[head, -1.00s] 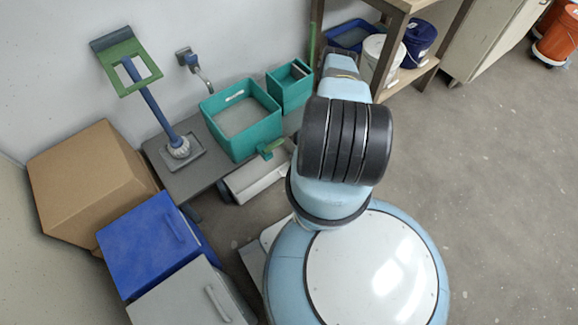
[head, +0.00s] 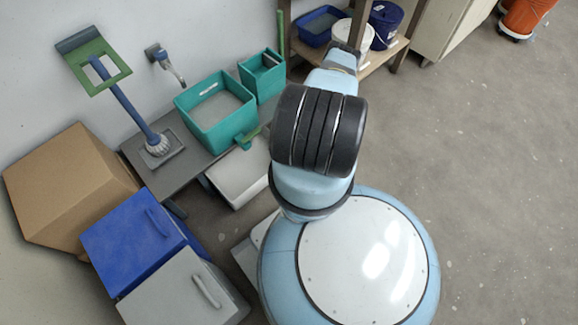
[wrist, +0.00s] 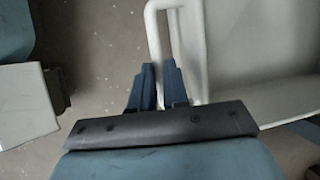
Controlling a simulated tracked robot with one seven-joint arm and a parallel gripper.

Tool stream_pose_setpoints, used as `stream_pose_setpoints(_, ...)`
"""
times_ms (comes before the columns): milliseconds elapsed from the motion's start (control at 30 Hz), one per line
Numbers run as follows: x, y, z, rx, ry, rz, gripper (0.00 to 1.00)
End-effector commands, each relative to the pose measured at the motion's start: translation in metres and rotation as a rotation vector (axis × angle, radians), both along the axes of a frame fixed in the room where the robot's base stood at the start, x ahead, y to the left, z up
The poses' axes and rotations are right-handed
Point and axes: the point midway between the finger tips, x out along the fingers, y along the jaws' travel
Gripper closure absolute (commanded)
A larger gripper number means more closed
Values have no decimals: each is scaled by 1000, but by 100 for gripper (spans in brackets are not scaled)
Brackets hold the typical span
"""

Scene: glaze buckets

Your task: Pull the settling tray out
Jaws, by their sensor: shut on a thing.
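The settling tray (head: 240,178) is a shallow white tray partly out from under the grey bench (head: 170,160), low near the floor. It also shows in the wrist view (wrist: 255,55), with its pale loop handle (wrist: 153,30) on its near side. My gripper (wrist: 158,66) is shut on the handle bar, which runs down between the two blue fingers. In the head view my arm hides the gripper and the tray's right end.
A teal basin (head: 215,115) and a smaller teal box (head: 262,75) stand behind the tray. A blue box (head: 135,240), a grey box (head: 180,290) and a cardboard box (head: 70,185) stand at left. A shelf with buckets is at the back. The floor at right is clear.

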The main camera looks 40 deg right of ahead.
Motion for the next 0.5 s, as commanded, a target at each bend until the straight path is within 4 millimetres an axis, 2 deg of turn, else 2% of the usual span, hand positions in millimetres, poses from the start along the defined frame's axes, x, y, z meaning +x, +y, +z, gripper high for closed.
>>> stream_pose_setpoints(133, -2, -1, 0, 2, 1, -4, 100)
stream_pose_setpoints(167, -2, -1, 0, 2, 1, -4, 83)
stream_pose_setpoints(200, -2, -1, 0, 2, 1, -5, 79)
stream_pose_setpoints(400, -2, -1, 0, 2, 1, -6, 60)
stream_pose_setpoints(500, -2, -1, 0, 3, 1, -6, 60)
